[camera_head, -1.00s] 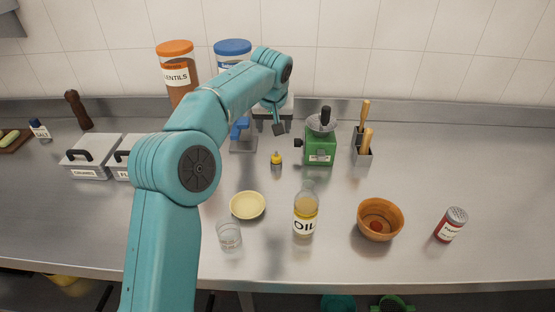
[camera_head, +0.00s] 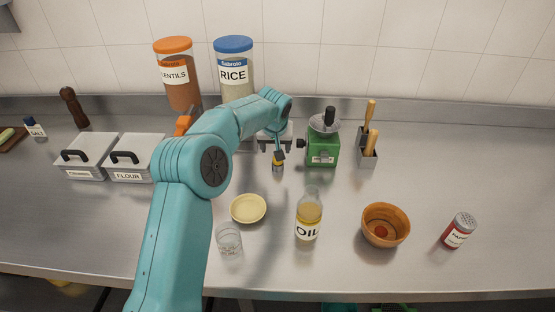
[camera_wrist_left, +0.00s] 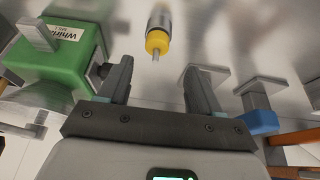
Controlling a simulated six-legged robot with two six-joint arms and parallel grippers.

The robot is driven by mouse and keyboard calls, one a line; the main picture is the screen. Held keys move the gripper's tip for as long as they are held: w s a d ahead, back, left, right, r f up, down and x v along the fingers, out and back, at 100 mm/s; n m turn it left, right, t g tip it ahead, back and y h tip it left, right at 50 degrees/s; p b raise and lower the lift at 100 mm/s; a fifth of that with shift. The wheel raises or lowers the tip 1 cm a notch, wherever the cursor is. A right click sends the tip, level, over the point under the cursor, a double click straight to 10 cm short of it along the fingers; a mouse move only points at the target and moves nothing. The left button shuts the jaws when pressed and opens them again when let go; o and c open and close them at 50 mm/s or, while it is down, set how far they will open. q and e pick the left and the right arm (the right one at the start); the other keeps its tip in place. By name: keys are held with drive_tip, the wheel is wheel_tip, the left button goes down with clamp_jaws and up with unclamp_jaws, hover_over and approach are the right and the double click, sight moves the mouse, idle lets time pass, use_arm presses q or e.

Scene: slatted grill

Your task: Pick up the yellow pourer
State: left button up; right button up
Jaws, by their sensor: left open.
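The yellow pourer (camera_head: 277,168) stands on the steel counter left of the green grinder, partly covered by my left gripper in the head view. In the left wrist view the pourer (camera_wrist_left: 157,41) shows a yellow collar, a thin spout pointing toward the gripper and a pale metallic-looking body. My left gripper (camera_head: 279,156) is just above or beside it in the head view. In the left wrist view the open, empty jaws (camera_wrist_left: 159,84) have the pourer beyond their tips, roughly centred between them and apart from both. My right gripper is not in view.
The green grinder (camera_head: 322,150) stands close on the right. Metal stands, one with a blue part (camera_wrist_left: 262,122), are close on the other side. A yellow dish (camera_head: 248,208), an oil bottle (camera_head: 308,215) and a glass (camera_head: 229,240) stand nearer the front edge.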

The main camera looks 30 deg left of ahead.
use_arm(q)
drive_tip(key=shift+a+f, duration=0.1)
drive_tip(key=shift+f, duration=0.2)
drive_tip(key=f, duration=0.1)
drive_tip(key=w+f+p, duration=0.2)
drive_tip(key=f, duration=0.1)
drive_tip(key=shift+w, duration=0.1)
drive_tip(key=shift+a+f, duration=0.15)
drive_tip(key=shift+f, duration=0.1)
drive_tip(key=shift+s+a, duration=0.1)
drive_tip(key=shift+s, duration=0.1)
drive_tip(key=shift+w, duration=0.2)
drive_tip(key=c, duration=1.1)
drive_tip(key=shift+s, duration=0.15)
